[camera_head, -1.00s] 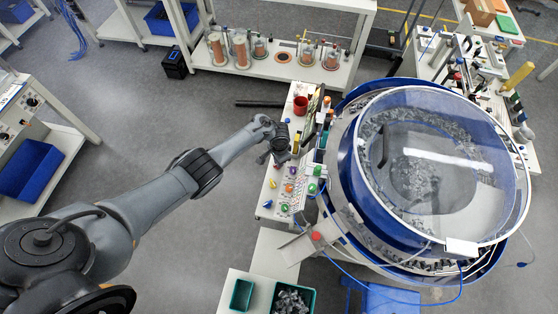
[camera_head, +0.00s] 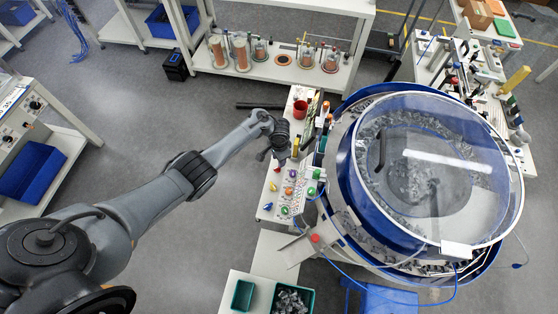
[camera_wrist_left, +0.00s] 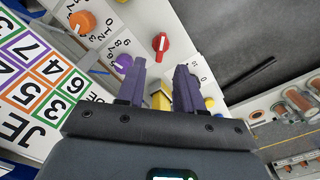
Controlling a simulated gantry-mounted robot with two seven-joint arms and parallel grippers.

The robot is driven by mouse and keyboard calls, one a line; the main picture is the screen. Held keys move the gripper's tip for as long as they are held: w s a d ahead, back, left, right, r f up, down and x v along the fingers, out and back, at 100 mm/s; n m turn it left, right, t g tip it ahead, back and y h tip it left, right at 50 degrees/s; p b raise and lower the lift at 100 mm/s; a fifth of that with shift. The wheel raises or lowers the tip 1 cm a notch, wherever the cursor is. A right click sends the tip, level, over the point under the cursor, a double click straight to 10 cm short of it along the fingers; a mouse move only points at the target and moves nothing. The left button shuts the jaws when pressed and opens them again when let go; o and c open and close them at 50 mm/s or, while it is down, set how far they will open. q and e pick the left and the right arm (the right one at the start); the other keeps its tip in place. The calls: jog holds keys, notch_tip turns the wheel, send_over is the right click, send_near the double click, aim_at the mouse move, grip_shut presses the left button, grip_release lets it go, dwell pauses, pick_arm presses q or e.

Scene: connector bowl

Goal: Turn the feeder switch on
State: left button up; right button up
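A white control panel (camera_head: 290,185) with several coloured knobs stands left of the large round feeder bowl (camera_head: 345,165). In the left wrist view a red pointer knob (camera_wrist_left: 160,43) lies just ahead of my left fingertips, with a purple knob (camera_wrist_left: 123,60) and an orange knob (camera_wrist_left: 82,23) to its left. I cannot tell which one is the feeder switch. My left gripper (camera_wrist_left: 160,66) is open, fingers apart, above the panel; it also shows in the head view (camera_head: 281,160).
A red cup (camera_head: 300,106) stands at the panel's far end. The transparent-topped bowl is close on the right. Green bins (camera_head: 242,295) stand below the panel. A white shelf (camera_head: 275,65) with jars is at the back. Open floor lies left of the panel.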

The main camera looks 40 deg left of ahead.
pick_arm(q)
jog(key=shift+r+p, duration=0.75)
jog(key=shift+r, duration=2.05)
jog(key=shift+d, duration=0.1)
jog(key=s+d+r+t+y+p, duration=0.1)
jog(key=s+d+r+t+p, duration=0.1)
jog(key=s+d, duration=0.7)
jog(key=s+d+r+n+t+h, duration=0.1)
jog(key=s+d+r, duration=0.1)
jog(key=s+r, duration=1.3)
jog(key=s, duration=0.3)
jog(key=shift+s+d+n+t+p, duration=0.2)
jog(key=shift+n+t+p, duration=0.1)
jog(key=shift+n+p, duration=0.1)
